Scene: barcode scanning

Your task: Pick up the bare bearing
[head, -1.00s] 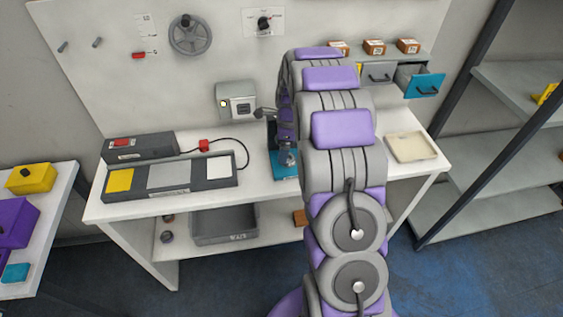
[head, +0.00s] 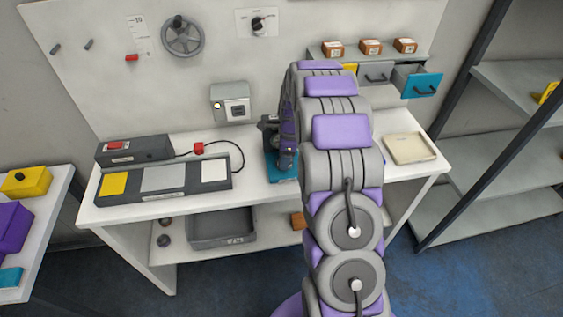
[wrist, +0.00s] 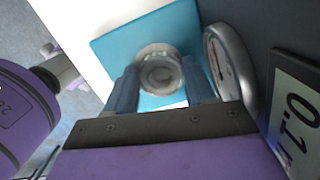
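A round metallic ring (wrist: 160,73), which looks like the bare bearing, shows in the wrist view over a teal plate (wrist: 112,47). My gripper (wrist: 160,88) has one blue-grey finger on each side of the ring. The fingers are apart with the ring between them; I cannot tell whether they press on it. In the head view my gripper (head: 286,157) is low over the teal plate (head: 281,175) on the bench, and the ring is hidden there.
A round dial gauge (wrist: 229,68) stands close to the right finger, with a dark panel (wrist: 300,108) beyond it. On the bench (head: 250,182) are a long grey tray unit (head: 165,178) at left and a cream tray (head: 410,148) at right. A teal drawer (head: 416,85) stands open behind.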

